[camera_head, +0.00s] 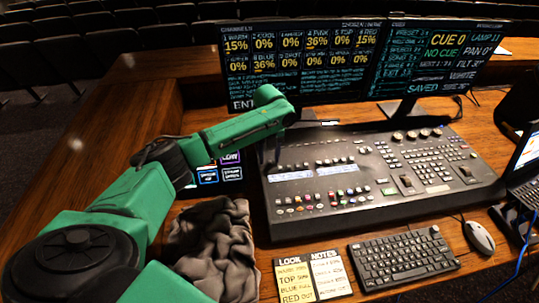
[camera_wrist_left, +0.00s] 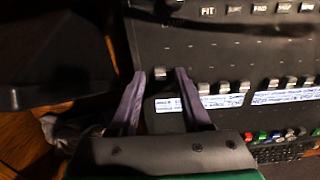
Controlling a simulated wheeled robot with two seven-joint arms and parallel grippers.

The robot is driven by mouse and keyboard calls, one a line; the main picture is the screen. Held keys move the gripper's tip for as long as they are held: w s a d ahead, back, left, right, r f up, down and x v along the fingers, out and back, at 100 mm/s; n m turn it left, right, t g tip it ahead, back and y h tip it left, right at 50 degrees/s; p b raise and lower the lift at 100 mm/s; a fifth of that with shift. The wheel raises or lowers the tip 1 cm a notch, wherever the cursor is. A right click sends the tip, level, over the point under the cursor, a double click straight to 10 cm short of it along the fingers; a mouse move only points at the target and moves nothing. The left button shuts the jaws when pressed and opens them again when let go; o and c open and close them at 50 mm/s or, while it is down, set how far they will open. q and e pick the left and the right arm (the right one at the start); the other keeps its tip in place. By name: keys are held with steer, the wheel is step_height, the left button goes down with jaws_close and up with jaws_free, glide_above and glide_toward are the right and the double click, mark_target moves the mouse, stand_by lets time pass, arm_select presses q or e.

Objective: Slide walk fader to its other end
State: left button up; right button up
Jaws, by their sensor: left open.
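The dark lighting console (camera_head: 450,197) lies on the wooden desk with faders, keys and two pale display strips. My left gripper (camera_wrist_left: 160,72) is open over the console's left part. In the left wrist view a single grey fader cap (camera_wrist_left: 160,74) sits between its fingertips, one finger on each side. I cannot tell whether the fingers touch it. No label naming it the walk fader is readable. In the head view my green left arm reaches over the console's left back corner, its fingers small and dark, and this cap cannot be made out. My right gripper is not in view.
Other fader caps (camera_wrist_left: 224,87) stand in a row to the right. Two monitors (camera_head: 300,60) stand behind the console. A crumpled dark cloth (camera_head: 212,245), note cards (camera_head: 312,277), a keyboard (camera_head: 403,258) and a mouse (camera_head: 479,237) lie in front. A laptop (camera_head: 527,150) is at right.

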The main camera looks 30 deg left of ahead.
arm_select(q)
steer(key=shift+w+f, duration=0.1)
steer(key=shift+f, duration=0.05)
jaws_close()
stand_by(1.4)
